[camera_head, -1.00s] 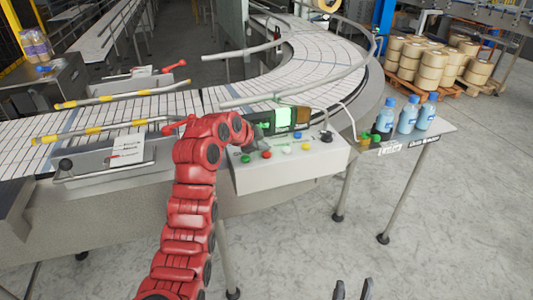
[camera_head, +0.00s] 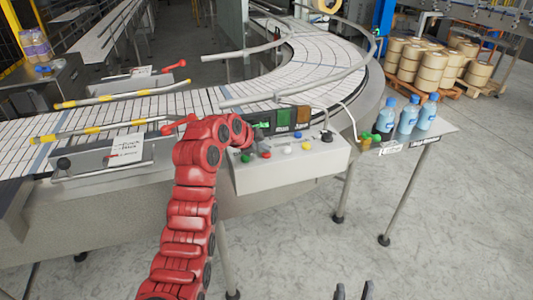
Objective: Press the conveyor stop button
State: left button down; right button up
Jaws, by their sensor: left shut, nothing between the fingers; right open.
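The control box (camera_head: 290,172) is a pale grey case beside the curved conveyor, with a row of coloured buttons on its sloped top. A red button (camera_head: 266,155) sits near its left end, just right of a green button (camera_head: 245,158). My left gripper (camera_head: 256,149), on the red arm, is shut and empty over the left end of the box, close to the red button; contact cannot be told. The arm's wrist partly hides it. My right gripper (camera_head: 353,290) is open and empty at the bottom edge, far below the box.
A dim green panel (camera_head: 283,118) and a lit orange panel (camera_head: 302,115) stand behind the buttons. A black knob (camera_head: 326,137) is at the box's right. Blue bottles (camera_head: 407,117) stand on a side table (camera_head: 440,130). The curved conveyor (camera_head: 325,68) runs behind.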

aim_at(263, 155)
dwell(0.5)
pick_arm(q)
jog(key=shift+r+b, duration=0.5)
jog(key=shift+r, duration=0.35)
jog(key=shift+r, duration=0.1)
jog(key=shift+r+b, duration=0.5)
jog(key=shift+r, duration=1.9)
